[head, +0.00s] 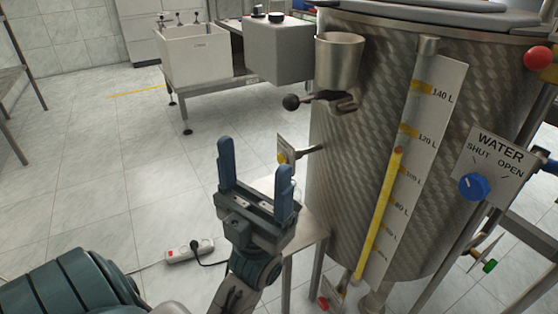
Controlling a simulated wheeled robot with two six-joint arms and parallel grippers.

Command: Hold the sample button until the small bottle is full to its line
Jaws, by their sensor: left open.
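My left gripper (256,156) is open and empty, its two blue fingers pointing up, in front of and left of the steel tank. A small plate with a yellow button-like part (282,157) shows just behind its right finger, by the tank's left side. I cannot read a label on either, so I cannot tell which is the sample button. I cannot make out the small bottle. My right gripper is not in view.
The steel tank (345,180) fills the right, with a yellow-filled level gauge (385,205) and a blue water knob (473,186). A steel cup (339,62) hangs on its side. A power strip (190,250) lies on the floor. The left floor is clear.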

